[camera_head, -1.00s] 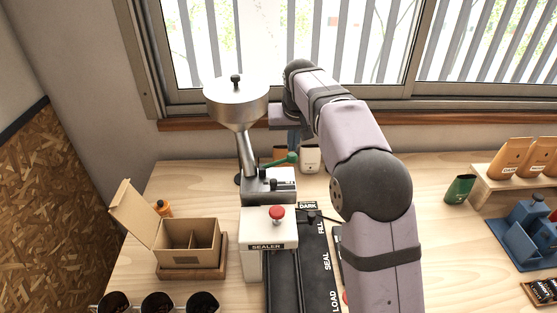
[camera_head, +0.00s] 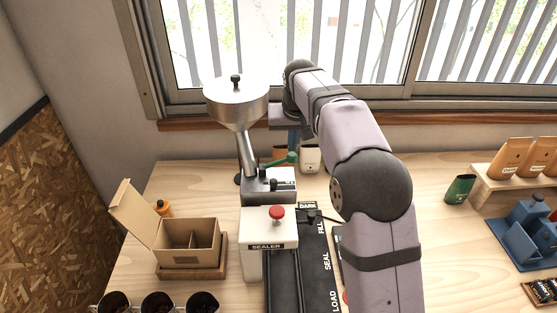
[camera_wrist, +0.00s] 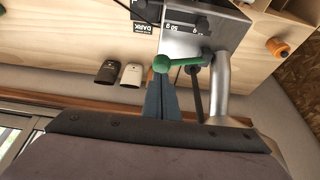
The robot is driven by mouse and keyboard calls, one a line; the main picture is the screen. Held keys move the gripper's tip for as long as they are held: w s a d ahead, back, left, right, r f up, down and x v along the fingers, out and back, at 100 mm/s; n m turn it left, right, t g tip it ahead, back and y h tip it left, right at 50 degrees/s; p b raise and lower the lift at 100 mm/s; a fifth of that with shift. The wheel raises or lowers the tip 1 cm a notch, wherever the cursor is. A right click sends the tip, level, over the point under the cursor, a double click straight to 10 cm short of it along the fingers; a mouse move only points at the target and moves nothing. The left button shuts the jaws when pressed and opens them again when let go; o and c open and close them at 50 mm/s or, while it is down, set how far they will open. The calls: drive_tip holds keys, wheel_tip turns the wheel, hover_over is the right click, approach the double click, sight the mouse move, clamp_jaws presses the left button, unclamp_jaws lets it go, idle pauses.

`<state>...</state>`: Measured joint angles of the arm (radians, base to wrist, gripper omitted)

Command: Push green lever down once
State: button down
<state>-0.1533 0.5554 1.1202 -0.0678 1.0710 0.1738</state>
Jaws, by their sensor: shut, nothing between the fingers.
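The green lever (camera_head: 281,160) sticks out to the right from the metal dispenser (camera_head: 270,183) under the steel hopper (camera_head: 236,104). Its round green knob also shows in the wrist view (camera_wrist: 162,64), at the end of the green arm. My gripper (camera_wrist: 161,84) is shut and empty, with its fingertips right by the knob. In the wrist view the fingertips and knob overlap; I cannot tell whether they touch. In the head view my gripper (camera_head: 293,146) is small and partly hidden, close to the lever's knob end.
The sealer (camera_head: 268,227) with a red button stands in front of the dispenser, beside a black labelled track (camera_head: 314,255). An open cardboard box (camera_head: 188,243) is to the left. A white pouch (camera_head: 310,158) stands behind the lever.

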sight(292, 155)
drive_tip(key=shift+f, duration=0.25)
drive_tip(key=shift+f+b, duration=0.35)
drive_tip(key=shift+b, duration=0.05)
drive_tip(key=shift+f, duration=0.35)
drive_tip(key=shift+f+b, duration=1)
drive_tip(key=shift+f, duration=0.15)
drive_tip(key=shift+r, duration=0.15)
wheel_tip(292, 155, up, 6)
drive_tip(key=p, duration=0.6)
idle(1.5)
